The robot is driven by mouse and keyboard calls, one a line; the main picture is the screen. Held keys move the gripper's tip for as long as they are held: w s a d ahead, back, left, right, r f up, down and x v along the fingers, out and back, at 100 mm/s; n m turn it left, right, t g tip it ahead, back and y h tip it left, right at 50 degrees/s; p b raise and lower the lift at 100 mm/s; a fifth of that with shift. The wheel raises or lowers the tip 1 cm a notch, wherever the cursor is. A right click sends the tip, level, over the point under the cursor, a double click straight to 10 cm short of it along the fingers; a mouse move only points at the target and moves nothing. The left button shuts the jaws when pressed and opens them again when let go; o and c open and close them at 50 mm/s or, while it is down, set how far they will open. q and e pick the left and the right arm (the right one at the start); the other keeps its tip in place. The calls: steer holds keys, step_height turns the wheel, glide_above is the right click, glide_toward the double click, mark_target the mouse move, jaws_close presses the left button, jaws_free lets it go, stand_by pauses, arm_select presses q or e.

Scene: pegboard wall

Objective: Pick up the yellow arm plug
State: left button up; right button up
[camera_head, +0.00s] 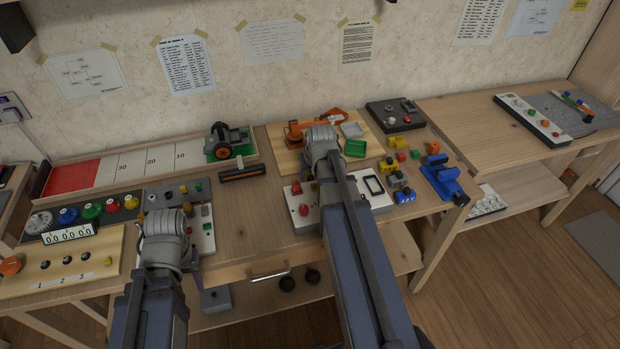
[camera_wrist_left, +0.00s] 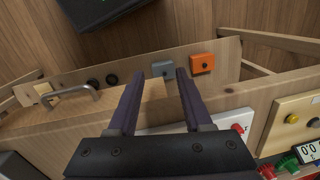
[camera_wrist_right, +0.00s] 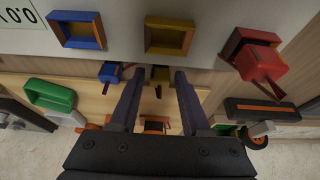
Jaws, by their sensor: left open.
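A small yellow plug (camera_wrist_right: 161,74) shows in the right wrist view, just beyond and between the fingertips of my right gripper (camera_wrist_right: 157,72). A yellow open box (camera_wrist_right: 170,36) is above it in that picture. A blue plug (camera_wrist_right: 110,72) is to its left and a red plug (camera_wrist_right: 263,68) to its right. The right fingers are apart, and I see no contact with the yellow plug. In the head view my right wrist hides that spot. My left gripper (camera_wrist_left: 155,75) is open and empty, near the table's front edge.
A blue open box (camera_wrist_right: 78,31) and a green open tray (camera_wrist_right: 50,95) are near the right gripper. An orange toy arm (camera_head: 308,128) stands on a wooden board. A drawer handle (camera_head: 268,275) sticks out in front. Several colored blocks lie right of the right arm.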

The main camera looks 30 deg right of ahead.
mark_target(311, 174)
jaws_close()
stand_by(0.3)
steer(key=shift+r, duration=0.15)
step_height(311, 174, up, 10)
steer(key=p, duration=1)
steer(key=shift+s, duration=0.1)
